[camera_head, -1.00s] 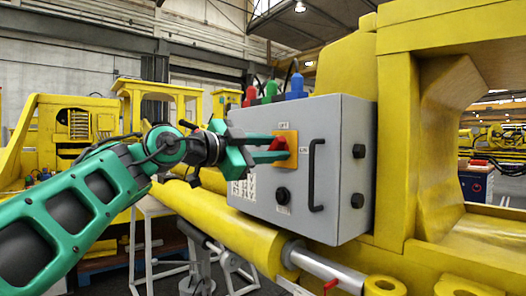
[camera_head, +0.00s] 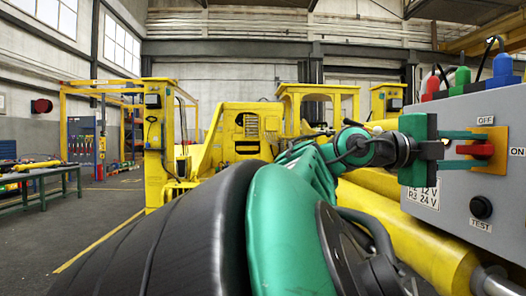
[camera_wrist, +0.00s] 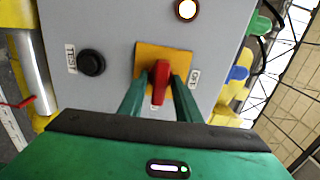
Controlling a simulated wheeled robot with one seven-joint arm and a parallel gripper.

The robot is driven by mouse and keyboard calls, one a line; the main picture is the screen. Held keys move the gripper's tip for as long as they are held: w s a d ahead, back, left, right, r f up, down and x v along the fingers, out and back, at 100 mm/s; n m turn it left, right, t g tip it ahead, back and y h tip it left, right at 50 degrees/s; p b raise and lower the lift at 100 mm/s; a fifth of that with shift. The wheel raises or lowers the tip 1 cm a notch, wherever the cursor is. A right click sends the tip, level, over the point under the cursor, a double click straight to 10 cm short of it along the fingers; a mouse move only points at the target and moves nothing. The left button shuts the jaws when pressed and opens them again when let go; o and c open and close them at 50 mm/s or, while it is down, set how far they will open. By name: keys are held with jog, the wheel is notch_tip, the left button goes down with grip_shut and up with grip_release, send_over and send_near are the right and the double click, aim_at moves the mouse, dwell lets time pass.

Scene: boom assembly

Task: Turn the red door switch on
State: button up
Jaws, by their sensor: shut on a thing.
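The red door switch (camera_head: 475,150) sits on a yellow plate (camera_head: 497,135) on the front of a grey control box (camera_head: 452,208). An OFF label is above it and an ON label to its right in the head view. My gripper (camera_head: 470,149) has one finger above and one below the red handle. In the wrist view the red handle (camera_wrist: 160,82) stands between the green fingers of my gripper (camera_wrist: 160,98). The handle lies sideways in the head view, in line with the ON label. The fingers partly cover the yellow plate.
A black TEST knob (camera_head: 481,207) is below the switch. A lit round lamp (camera_wrist: 187,9) shows on the box in the wrist view. Red, green and blue connectors with cables top the box. A yellow cylinder (camera_head: 400,228) runs beneath. Open floor and a workbench (camera_head: 45,180) are at the left.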

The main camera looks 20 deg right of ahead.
jog(key=shift+w+f, duration=0.1)
jog(key=shift+w, duration=0.05)
dwell(0.4)
jog(key=o, duration=0.7)
jog(key=v, duration=1)
jog(key=shift+w+a, duration=0.1)
jog(key=shift+a, duration=0.3)
